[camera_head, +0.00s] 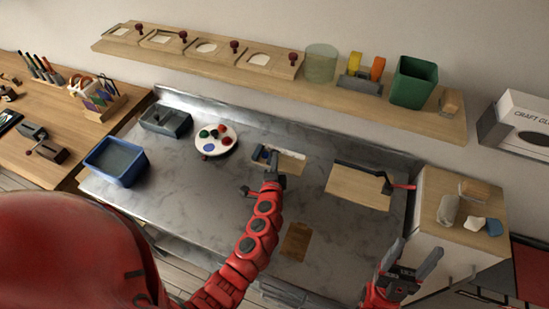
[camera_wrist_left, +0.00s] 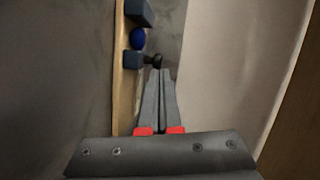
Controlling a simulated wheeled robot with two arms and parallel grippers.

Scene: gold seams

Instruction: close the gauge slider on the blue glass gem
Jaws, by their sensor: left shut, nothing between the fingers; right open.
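The gauge, a wooden board with a pale strip (camera_head: 291,155), lies on the marble counter in the head view. In the left wrist view, the blue glass gem (camera_wrist_left: 138,39) sits on its board (camera_wrist_left: 125,95) between a dark upper block (camera_wrist_left: 138,12) and the dark slider block (camera_wrist_left: 133,62). A black knob (camera_wrist_left: 156,60) sticks out from the slider. The gem is very close to both blocks; I cannot tell whether they touch it. My left gripper (camera_head: 268,160) is shut and empty, its tips (camera_wrist_left: 161,72) right beside the knob. My right gripper (camera_head: 418,268) is open and empty at the lower right.
A round white dish (camera_head: 228,145) with coloured gems stands left of the gauge. A blue bin (camera_head: 114,163) and grey box (camera_head: 165,123) are further left. A wooden board (camera_head: 357,190) with a red-handled tool lies right. A brown patch (camera_head: 297,241) lies in front.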

